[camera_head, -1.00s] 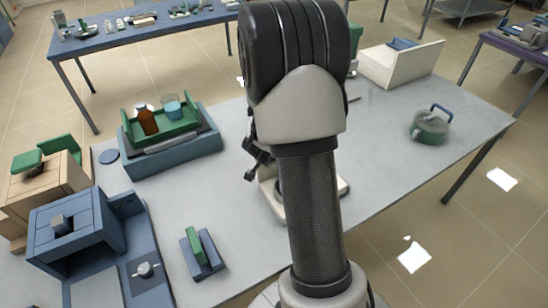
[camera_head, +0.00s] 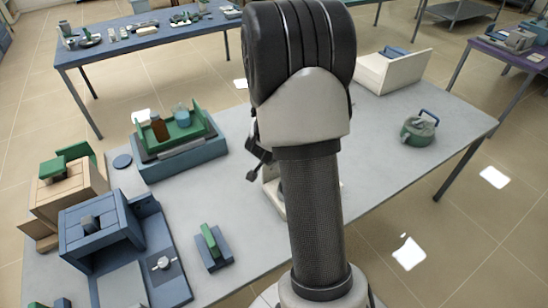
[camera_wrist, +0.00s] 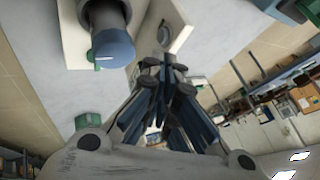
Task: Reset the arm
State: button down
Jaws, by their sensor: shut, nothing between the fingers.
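My arm stands upright in the middle of the head view, over the grey table (camera_head: 375,150). In the wrist view my gripper (camera_wrist: 166,66) is shut with nothing between its fingers. Its tips point toward a white device with a blue-capped cylinder (camera_wrist: 112,48), seen close by on the upper left. I cannot tell whether the tips touch the device. In the head view the arm hides most of the gripper and most of a white base (camera_head: 272,190) behind it.
On the table's left stand a blue furnace (camera_head: 100,235), a wooden furnace (camera_head: 70,190) and a green tray (camera_head: 190,130) with brown and blue vessels. A small green-and-blue block (camera_head: 213,247) lies nearer. A green pot (camera_head: 418,130) and a white box (camera_head: 393,72) are at right.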

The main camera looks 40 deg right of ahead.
dwell(0.7)
jog(key=w+a+r+n+t+y+b, duration=0.15)
jog(key=a+r+n, duration=0.25)
jog(key=a+r, duration=0.45)
jog(key=a+r+n+t+y, duration=0.1)
jog(key=a+r+n+y, duration=0.3)
jog(key=a, duration=0.7)
jog(key=s+a+r+n+y, duration=0.1)
jog(key=s+a+r+n, duration=0.5)
jog(key=s+a, duration=0.4)
jog(key=s+a+n+g+b, duration=0.1)
jog(key=s+n, duration=0.4)
jog(key=s, duration=0.7)
jog(key=shift+g+h, duration=0.35)
jog(key=shift+g, duration=0.4)
jog(key=shift+f, duration=0.1)
